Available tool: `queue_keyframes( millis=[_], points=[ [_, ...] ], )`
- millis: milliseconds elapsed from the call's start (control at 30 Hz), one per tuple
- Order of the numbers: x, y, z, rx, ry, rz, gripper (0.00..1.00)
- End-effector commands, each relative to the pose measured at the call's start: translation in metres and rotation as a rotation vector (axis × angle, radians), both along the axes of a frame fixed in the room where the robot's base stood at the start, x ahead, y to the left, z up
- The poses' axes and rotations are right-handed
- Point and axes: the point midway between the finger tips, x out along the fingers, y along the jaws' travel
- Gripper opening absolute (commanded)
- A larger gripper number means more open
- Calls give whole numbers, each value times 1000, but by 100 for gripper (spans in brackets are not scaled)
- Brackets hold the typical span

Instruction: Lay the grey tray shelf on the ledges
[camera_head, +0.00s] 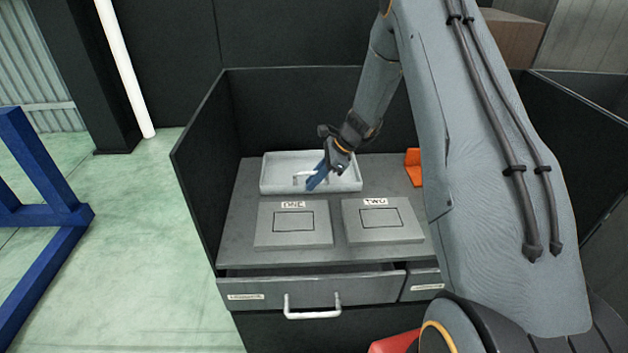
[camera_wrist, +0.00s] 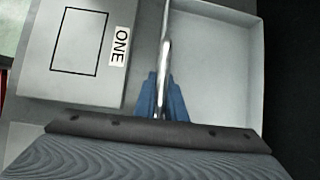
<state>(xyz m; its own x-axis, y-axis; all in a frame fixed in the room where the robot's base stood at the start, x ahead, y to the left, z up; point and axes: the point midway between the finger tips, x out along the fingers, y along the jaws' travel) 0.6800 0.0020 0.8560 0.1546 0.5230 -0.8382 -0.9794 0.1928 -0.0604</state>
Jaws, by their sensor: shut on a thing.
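The grey tray shelf (camera_head: 272,183) is a shallow light-grey tray with raised rims and a pale bar handle on its near side. It appears to rest level on the counter at the back. In the wrist view its inside (camera_wrist: 220,75) looks empty. My gripper (camera_head: 316,183), with blue fingers, reaches down at the tray's near side. In the wrist view my gripper (camera_wrist: 161,98) is shut on the tray's bar handle (camera_wrist: 165,50). I cannot make out the ledges in either view.
Two grey square pads, ONE (camera_head: 293,224) and TWO (camera_head: 381,220), lie in front of the tray. Dark panels (camera_head: 203,165) wall the counter (camera_head: 240,215). The left drawer (camera_head: 312,292) stands partly open. An orange piece (camera_head: 414,168) sits right of the tray.

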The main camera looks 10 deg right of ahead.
Motion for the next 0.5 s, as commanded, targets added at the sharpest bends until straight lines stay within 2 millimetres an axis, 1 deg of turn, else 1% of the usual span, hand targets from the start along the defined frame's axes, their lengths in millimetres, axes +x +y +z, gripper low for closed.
queue_keyframes(
  millis=[133,167,200,267,500],
  points=[
    [1,0,-2,0,-1,0,0],
    [0,0,-3,0,0,0,14],
    [0,0,-2,0,0,0,21],
    [0,0,-2,0,0,0,29],
    [0,0,-2,0,0,0,29]
  ],
)
